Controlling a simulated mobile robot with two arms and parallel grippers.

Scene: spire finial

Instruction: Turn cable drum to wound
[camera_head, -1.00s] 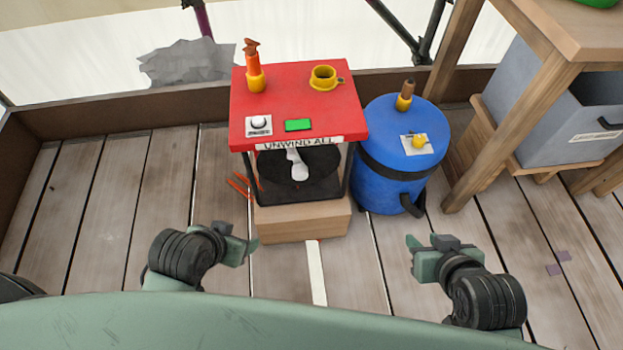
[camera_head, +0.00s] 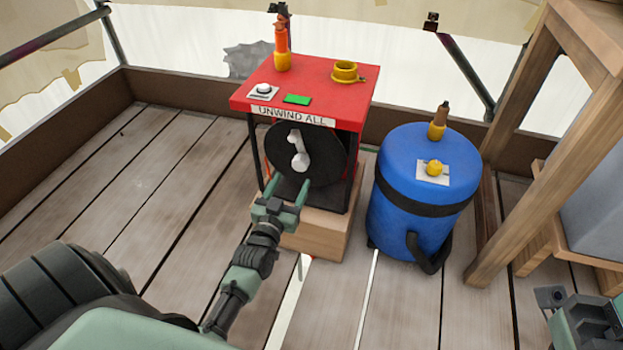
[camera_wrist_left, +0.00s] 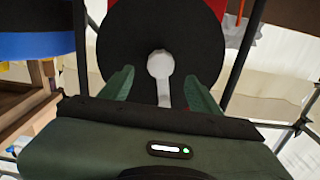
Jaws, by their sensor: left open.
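The cable drum (camera_head: 325,150) is a black disc upright in the dark frame of a red-topped unit labelled "UNWIND ALL". My left gripper (camera_head: 289,183) is open in front of the drum's lower part, just below the handle. In the left wrist view, the drum (camera_wrist_left: 118,30) fills the upper middle and the pale handle (camera_wrist_left: 162,65) lies between the two open fingers, with no clear contact. My right gripper (camera_head: 578,318) is partly in view at the bottom right, its jaws unclear.
The red top (camera_head: 318,82) carries an orange tool, a yellow cup, a white button and a green display. A blue barrel (camera_head: 415,205) with a black hose stands close on the right. A wooden bench (camera_head: 505,150) is farther right. The left floor is clear.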

